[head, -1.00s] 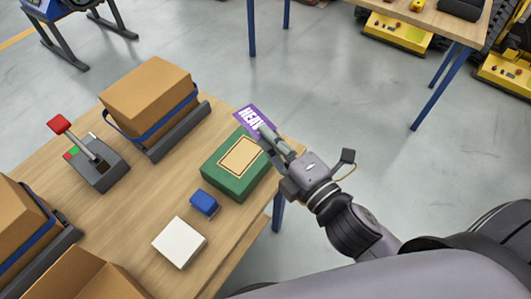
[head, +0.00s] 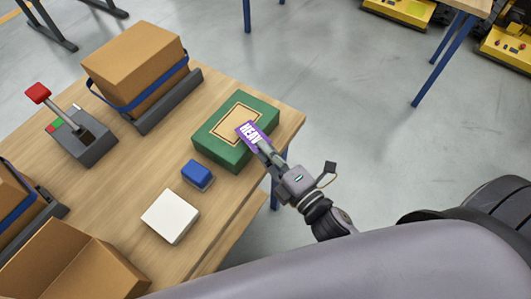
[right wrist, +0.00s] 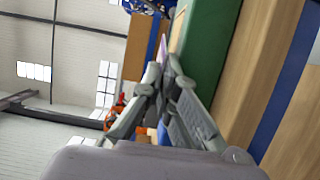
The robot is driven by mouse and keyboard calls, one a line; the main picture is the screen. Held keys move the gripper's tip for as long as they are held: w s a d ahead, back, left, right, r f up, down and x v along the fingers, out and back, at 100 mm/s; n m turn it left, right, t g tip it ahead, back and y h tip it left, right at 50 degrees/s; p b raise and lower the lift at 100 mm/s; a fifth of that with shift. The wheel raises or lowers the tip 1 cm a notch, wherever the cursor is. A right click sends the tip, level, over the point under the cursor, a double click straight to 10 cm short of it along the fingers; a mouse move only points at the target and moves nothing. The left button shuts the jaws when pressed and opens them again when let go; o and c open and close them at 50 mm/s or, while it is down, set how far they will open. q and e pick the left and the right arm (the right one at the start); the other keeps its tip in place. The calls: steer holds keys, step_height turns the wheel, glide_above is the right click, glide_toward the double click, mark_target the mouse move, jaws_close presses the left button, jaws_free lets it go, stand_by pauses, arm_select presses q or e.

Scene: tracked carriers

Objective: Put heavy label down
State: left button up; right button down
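The heavy label (head: 250,135) is a small purple card with white lettering, seen in the head view over the right part of the green box (head: 215,153). My right gripper (head: 262,148) is shut on its near end. I cannot tell if the label touches the box. In the right wrist view, the fingers (right wrist: 169,62) meet on the label, which shows as a thin pinkish edge (right wrist: 164,46), beside the green box (right wrist: 208,40). My left gripper is out of view.
On the wooden table (head: 120,190) stand a strapped carton (head: 130,65), a red-handled lever (head: 85,138), a blue block (head: 197,174), a white block (head: 170,216) and an open carton (head: 70,265). Bare wood lies between them.

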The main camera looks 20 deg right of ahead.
steer(key=shift+f, duration=0.75)
steer(key=shift+f+b, duration=0.3)
steer(key=shift+f, duration=0.05)
steer(key=c, duration=1.8)
jaws_free()
steer(key=shift+r, duration=0.1)
